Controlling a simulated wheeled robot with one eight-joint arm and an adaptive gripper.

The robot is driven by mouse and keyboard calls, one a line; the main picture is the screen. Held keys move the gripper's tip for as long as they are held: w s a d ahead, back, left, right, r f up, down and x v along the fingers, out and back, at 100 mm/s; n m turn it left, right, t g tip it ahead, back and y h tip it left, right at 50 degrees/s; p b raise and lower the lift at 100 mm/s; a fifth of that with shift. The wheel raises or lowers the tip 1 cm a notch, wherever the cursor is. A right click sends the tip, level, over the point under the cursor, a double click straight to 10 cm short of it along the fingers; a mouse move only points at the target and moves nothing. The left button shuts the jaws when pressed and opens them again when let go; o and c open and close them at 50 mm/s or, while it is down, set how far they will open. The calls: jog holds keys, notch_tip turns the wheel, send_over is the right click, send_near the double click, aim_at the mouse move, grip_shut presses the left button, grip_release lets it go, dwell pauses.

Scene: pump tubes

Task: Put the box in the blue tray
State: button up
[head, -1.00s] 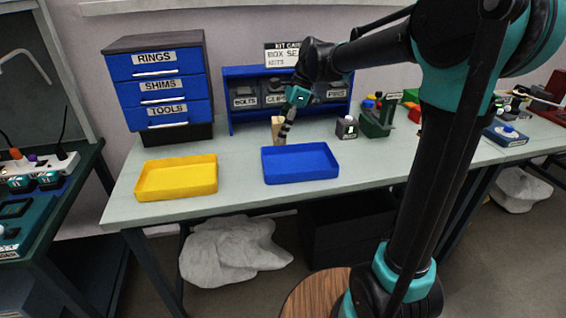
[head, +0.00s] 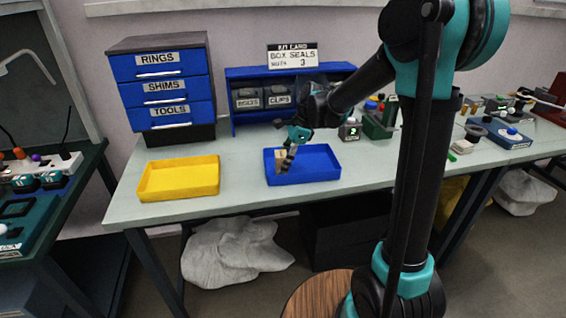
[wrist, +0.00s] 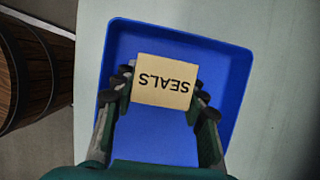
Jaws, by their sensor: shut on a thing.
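The box is tan with the label SEALS, and it shows upside down in the wrist view (wrist: 163,80). My gripper (wrist: 163,90) is shut on it, with one finger on each side. The blue tray (wrist: 225,55) lies below and around the box in that view. In the head view my gripper (head: 287,160) is at the blue tray (head: 320,174), over its left part. The box (head: 281,155) is small there and partly hidden by the fingers. I cannot tell whether the box touches the tray floor.
A yellow tray (head: 179,179) lies to the left on the table. A blue drawer unit (head: 163,90) and a blue rack (head: 240,74) with bins stand behind. A card (head: 293,56) reads BOX SEALS. A small container (head: 350,130) stands behind the tray, to the right.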

jog(key=shift+f, duration=0.1)
jog(key=o, duration=1.2)
jog(key=v, duration=1.2)
jog(key=shift+d, duration=0.1)
